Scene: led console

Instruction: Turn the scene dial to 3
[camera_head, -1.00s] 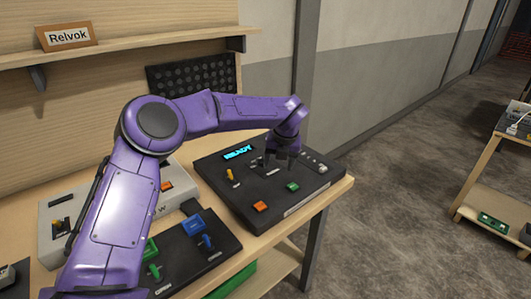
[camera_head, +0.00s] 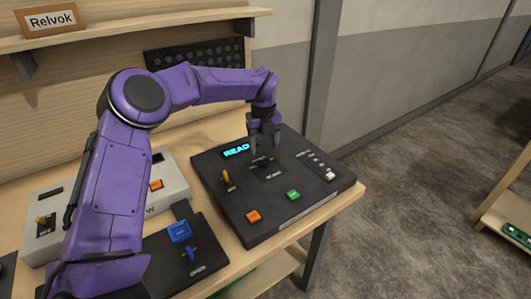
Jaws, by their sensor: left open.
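The black console (camera_head: 235,210) sits on the wooden table with a lit blue display (camera_head: 236,150) whose text begins "READ". My left gripper (camera_head: 264,156) points down over the back middle of the console, with its open fingers low over a small dark spot above a white label. The scene dial is probably there, but the fingers cover most of it. I cannot read its setting or tell whether the fingers touch it. My right gripper is not in view.
The console also carries a yellow lever (camera_head: 226,178), an orange button (camera_head: 253,216), a green button (camera_head: 293,195) and a white slider knob (camera_head: 329,175). A smaller black box with a blue button (camera_head: 179,232) and a grey box (camera_head: 176,180) stand left.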

